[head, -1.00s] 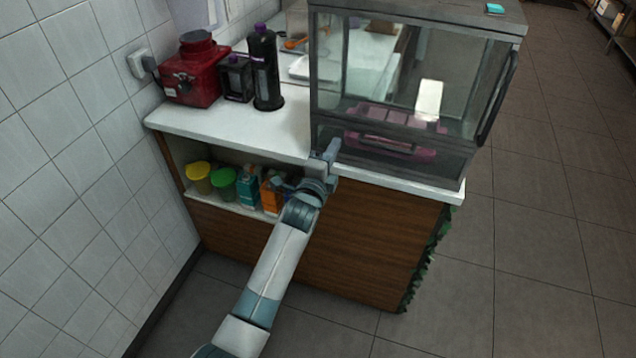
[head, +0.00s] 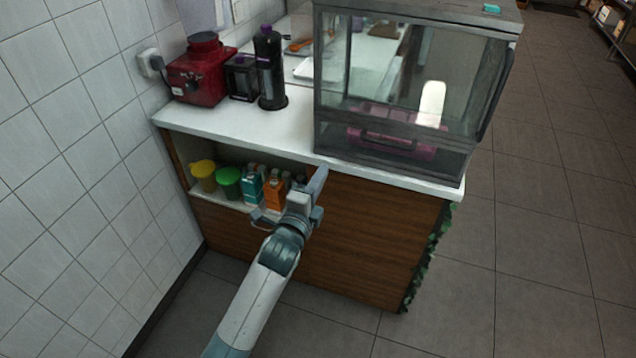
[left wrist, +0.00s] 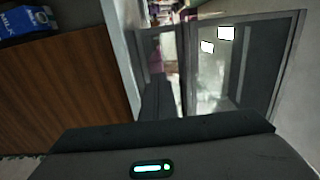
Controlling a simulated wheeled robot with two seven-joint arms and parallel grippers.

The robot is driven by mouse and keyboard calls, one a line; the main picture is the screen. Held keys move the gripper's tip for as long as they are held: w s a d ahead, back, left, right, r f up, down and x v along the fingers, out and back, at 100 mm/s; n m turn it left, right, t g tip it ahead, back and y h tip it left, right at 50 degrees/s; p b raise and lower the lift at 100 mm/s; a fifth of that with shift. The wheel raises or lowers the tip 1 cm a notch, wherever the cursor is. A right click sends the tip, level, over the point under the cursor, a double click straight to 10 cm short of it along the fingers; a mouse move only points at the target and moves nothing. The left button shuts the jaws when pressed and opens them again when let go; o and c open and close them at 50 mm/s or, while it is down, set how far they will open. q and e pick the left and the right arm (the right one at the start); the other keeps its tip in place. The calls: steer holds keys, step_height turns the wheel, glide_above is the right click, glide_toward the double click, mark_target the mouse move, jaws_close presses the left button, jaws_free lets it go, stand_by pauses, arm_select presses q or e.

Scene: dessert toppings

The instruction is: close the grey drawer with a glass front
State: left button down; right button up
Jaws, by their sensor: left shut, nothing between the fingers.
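The grey drawer with a glass front (head: 400,160) is the low section of the glass display case (head: 412,75). Its front looks flush with the case, with no gap that I can make out. A dark handle runs across it, and pink trays show behind the glass. In the left wrist view the case (left wrist: 272,65) appears turned on its side. My left gripper (head: 318,178) is shut and empty. It is in front of the counter, below and left of the drawer, apart from it. My right gripper is not in view.
The white counter top (head: 230,127) carries a red machine (head: 198,75) and a black bottle (head: 269,70). An open shelf below holds a yellow tub (head: 203,174), a green tub (head: 228,182) and cartons (head: 274,191). Tiled floor is free to the right.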

arm_select(q)
steer(key=shift+s+a, duration=0.25)
steer(key=shift+s, duration=0.45)
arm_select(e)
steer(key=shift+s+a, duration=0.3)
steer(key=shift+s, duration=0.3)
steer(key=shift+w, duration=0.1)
